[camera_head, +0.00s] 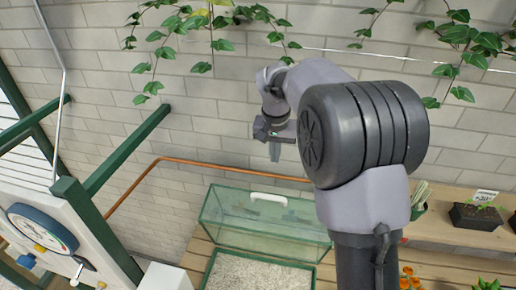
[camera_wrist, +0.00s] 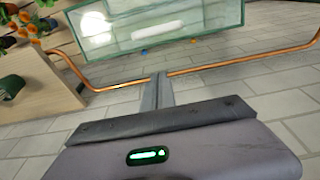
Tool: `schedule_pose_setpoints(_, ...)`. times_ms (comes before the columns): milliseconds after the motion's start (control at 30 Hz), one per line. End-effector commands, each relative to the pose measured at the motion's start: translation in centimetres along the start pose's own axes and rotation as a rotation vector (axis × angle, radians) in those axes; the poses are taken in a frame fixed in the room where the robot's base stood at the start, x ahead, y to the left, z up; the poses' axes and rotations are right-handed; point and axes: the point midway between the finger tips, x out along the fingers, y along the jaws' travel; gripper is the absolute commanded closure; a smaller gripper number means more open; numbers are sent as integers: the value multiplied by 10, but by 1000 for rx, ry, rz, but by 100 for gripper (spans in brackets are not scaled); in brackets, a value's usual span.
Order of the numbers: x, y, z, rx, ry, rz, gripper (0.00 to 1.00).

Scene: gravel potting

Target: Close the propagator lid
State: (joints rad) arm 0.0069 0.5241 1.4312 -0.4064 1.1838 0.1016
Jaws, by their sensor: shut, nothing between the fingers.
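The propagator has a clear lid (camera_head: 232,212) with green edges and a white handle (camera_head: 268,198). The lid is raised and stands tilted up behind the propagator's green-rimmed base (camera_head: 208,268), which is filled with pale gravel. My gripper (camera_head: 274,154) is above the lid and its handle, near the brick wall, with its fingers pointing down and apart from the lid. In the wrist view my gripper (camera_wrist: 161,78) is shut and empty. The clear green-edged panel at the top of that view appears to be the lid (camera_wrist: 170,22). My arm hides the base's right side.
A copper pipe (camera_head: 215,165) runs along the brick wall behind the lid. A wooden shelf (camera_head: 455,205) with potted plants is at the right. A green-framed stand with a round dial (camera_head: 42,228) is at the left. Vines hang along the top.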

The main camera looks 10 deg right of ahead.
Motion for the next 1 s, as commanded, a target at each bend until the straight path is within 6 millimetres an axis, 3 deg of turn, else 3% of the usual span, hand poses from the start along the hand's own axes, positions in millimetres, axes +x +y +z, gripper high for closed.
schedule_pose_setpoints(167,20,0,-1,-1,-5,4,100)
schedule_pose_setpoints(567,106,0,0,-1,-6,4,100)
schedule_pose_setpoints(800,111,0,32,0,-3,2,100)
schedule_pose_setpoints(1000,113,0,38,-1,-2,2,100)
